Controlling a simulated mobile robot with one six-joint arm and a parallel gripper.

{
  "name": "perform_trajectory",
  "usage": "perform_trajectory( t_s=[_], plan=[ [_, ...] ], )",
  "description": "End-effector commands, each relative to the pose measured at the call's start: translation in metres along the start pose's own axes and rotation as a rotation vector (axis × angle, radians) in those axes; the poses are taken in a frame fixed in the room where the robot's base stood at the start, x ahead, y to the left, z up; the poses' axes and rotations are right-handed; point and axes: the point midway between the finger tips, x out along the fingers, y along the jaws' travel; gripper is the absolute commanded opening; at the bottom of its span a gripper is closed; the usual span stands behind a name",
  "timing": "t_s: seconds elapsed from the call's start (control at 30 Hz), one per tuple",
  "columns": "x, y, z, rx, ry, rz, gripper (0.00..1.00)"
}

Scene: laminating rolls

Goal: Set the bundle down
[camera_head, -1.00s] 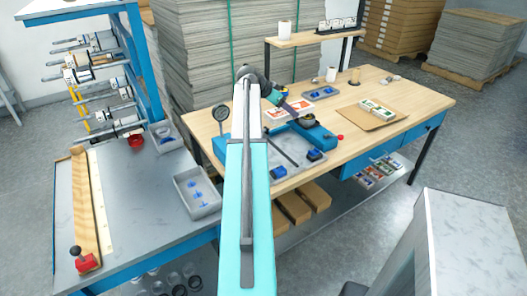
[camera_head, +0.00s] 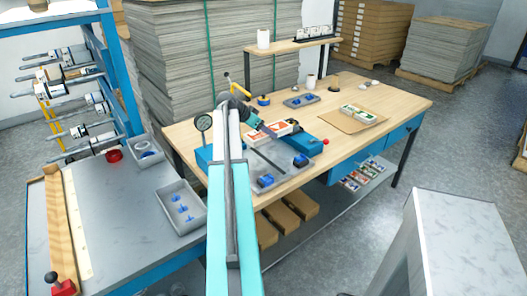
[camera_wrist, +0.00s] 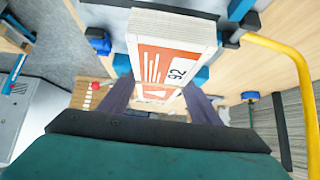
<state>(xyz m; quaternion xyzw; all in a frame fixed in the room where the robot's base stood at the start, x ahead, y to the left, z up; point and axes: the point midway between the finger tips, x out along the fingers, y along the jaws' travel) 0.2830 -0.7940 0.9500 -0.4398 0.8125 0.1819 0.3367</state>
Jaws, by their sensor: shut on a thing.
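The bundle (camera_wrist: 172,62) is a thick white stack with an orange and white label reading 92. In the wrist view it lies at the fingertips of my gripper (camera_wrist: 160,92), whose two dark fingers flank its near part. My gripper is shut on it. In the head view the orange and white bundle (camera_head: 284,128) shows beside the end of my arm, over the blue press on the wooden table (camera_head: 400,104). My arm partly hides the gripper there. I cannot tell whether the bundle touches the surface below.
A yellow lever (camera_wrist: 285,50) stands close right of the bundle in the wrist view. A green-labelled bundle (camera_head: 358,113) lies on a brown board (camera_head: 350,124) at the right. A round gauge (camera_head: 203,122) stands left of my arm.

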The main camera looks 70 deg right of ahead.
Motion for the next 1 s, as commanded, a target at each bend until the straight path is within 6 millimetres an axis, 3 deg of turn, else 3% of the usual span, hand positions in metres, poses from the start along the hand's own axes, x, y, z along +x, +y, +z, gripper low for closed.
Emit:
perform_trajectory(
  t_s=[0.4,1.0],
  plan=[
    [0.033,-0.001,0.035,-0.004,0.0,-0.002,0.22],
    [0.042,-0.002,0.045,-0.004,0.0,-0.002,0.22]
  ],
)
